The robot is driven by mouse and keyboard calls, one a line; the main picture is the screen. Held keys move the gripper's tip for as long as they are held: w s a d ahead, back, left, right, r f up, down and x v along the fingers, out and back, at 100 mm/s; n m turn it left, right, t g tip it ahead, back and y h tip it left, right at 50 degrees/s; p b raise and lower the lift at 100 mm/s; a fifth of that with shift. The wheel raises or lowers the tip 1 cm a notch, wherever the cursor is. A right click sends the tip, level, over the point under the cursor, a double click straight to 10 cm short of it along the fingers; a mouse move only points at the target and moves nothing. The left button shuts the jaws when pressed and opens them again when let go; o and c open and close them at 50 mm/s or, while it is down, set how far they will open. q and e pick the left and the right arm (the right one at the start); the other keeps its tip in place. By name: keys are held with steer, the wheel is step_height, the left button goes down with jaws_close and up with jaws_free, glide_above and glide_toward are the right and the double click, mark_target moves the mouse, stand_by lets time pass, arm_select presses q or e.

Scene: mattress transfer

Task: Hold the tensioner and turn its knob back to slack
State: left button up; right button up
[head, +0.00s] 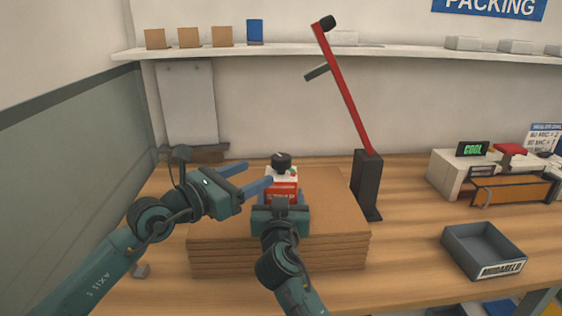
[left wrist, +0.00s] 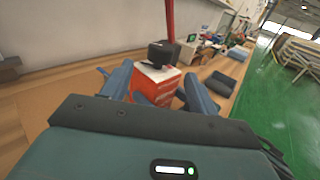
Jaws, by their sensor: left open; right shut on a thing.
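The tensioner (head: 283,186) is a red and white box with a black knob (head: 281,160) on top. It stands on a stack of brown boards (head: 335,215). My right gripper (head: 281,200) is shut on the tensioner's body from the near side; its fingers are partly hidden. My left gripper (head: 252,177) is open, to the left of the tensioner, with blue fingers pointing towards it. In the left wrist view, the tensioner (left wrist: 157,82) and its knob (left wrist: 161,53) show ahead, between the two open fingers. I cannot tell whether either left finger touches the box.
A red lever arm (head: 345,90) on a black post (head: 367,185) stands right of the tensioner. A grey tray (head: 483,251) lies at the right, below a white machine (head: 462,165) with a green display. A shelf (head: 350,51) runs along the wall. Bare table lies between post and tray.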

mark_target(274, 165)
arm_select(q)
steer(key=x, duration=0.9)
steer(key=shift+c, duration=0.3)
steer(key=c, duration=0.9)
